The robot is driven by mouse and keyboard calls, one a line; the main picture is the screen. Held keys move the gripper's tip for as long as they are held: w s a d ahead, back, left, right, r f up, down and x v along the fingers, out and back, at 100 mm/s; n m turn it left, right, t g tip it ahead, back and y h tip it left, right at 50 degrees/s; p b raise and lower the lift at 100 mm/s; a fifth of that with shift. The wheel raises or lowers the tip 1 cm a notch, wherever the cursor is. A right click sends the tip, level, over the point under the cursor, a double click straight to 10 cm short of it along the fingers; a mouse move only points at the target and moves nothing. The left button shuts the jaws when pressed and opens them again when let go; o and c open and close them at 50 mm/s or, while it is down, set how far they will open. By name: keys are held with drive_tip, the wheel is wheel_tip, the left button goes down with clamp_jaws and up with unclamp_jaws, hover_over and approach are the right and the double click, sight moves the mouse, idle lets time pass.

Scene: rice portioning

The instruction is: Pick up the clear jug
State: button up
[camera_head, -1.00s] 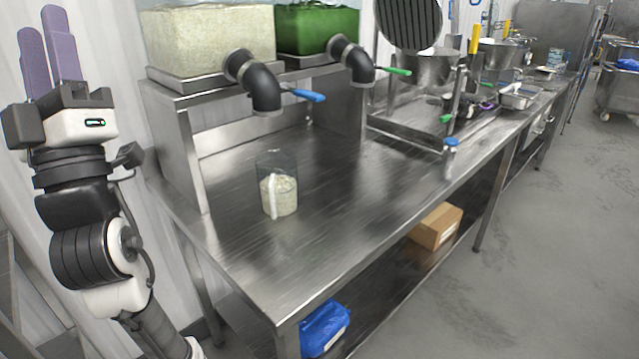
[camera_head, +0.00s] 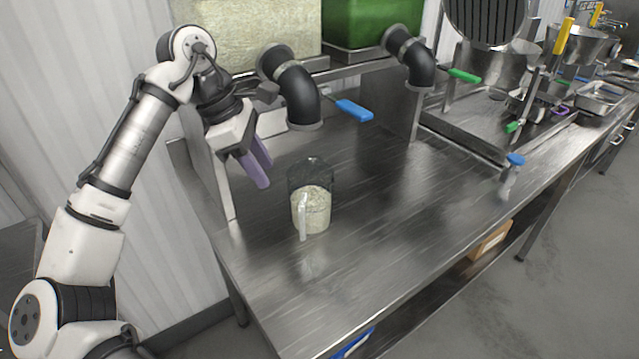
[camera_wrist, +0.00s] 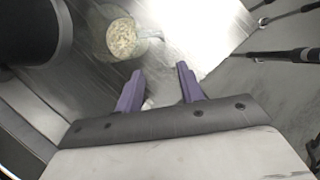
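The clear jug (camera_head: 312,206) stands upright on the steel counter, partly filled with pale rice. Its light handle (camera_head: 303,217) faces the front of the counter. My gripper (camera_head: 258,170) is above the counter, to the left of the jug and apart from it, with its purple fingers pointing down and to the right. In the wrist view the two fingers of my gripper (camera_wrist: 160,84) are spread with nothing between them. The jug (camera_wrist: 123,40) shows there beyond the fingertips, up and to the left, seen from above.
A black spout (camera_head: 293,92) with a blue lever (camera_head: 354,110) hangs from the rice container (camera_head: 245,35), close to my gripper. A second spout (camera_head: 411,58) with a green lever (camera_head: 464,75) is farther right. The steel counter (camera_head: 390,215) right of the jug is clear.

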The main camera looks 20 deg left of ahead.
sight(309, 205)
drive_tip(key=p+x, duration=0.1)
drive_tip(key=x, duration=0.3)
drive_tip(key=p+x, duration=0.1)
drive_tip(key=x, duration=0.4)
drive_tip(key=p+x, duration=0.1)
drive_tip(key=x, duration=0.4)
drive_tip(key=shift+s+d+r, duration=0.15)
drive_tip(key=shift+d, duration=0.2)
clamp_jaws()
